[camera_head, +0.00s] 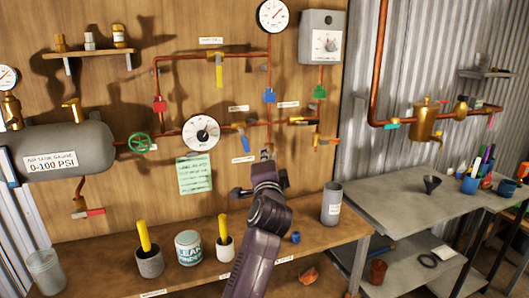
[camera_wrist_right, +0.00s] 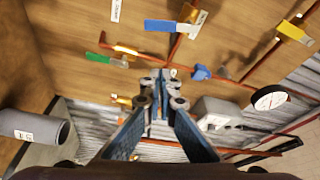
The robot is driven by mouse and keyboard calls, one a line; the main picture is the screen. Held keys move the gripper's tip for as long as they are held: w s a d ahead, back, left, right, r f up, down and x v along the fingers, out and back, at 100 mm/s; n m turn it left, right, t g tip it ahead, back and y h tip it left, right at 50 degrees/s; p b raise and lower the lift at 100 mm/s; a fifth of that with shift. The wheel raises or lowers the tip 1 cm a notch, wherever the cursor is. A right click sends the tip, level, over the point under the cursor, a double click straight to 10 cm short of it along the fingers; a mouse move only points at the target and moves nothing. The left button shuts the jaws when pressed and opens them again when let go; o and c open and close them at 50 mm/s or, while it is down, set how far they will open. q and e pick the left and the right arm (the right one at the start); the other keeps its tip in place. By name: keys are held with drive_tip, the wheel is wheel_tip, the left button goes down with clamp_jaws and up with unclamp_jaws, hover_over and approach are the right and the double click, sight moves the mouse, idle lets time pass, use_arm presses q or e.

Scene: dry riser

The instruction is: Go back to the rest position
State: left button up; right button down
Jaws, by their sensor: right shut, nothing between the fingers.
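My right arm rises from the bottom centre of the head view, in front of the bench. Its gripper (camera_head: 266,153) points at the wooden panel (camera_head: 110,100), just below the pipework. In the right wrist view the blue fingers of the right gripper (camera_wrist_right: 162,78) are together, with nothing between them. The panel and its pipes show beyond the tips. I cannot tell whether the tips touch anything. My left gripper is not seen in either view.
Pipes with a blue-handled valve (camera_head: 243,144) and a round gauge (camera_head: 201,133) lie close to the right gripper. The wooden bench (camera_head: 190,268) below holds a grey cylinder (camera_head: 332,203), a labelled can (camera_head: 189,248) and cups. A metal table (camera_head: 400,203) stands right.

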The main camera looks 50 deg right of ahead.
drive_tip(key=shift+s+a, duration=0.15)
drive_tip(key=shift+a, duration=0.2)
drive_tip(key=shift+d, duration=0.1)
idle(0.3)
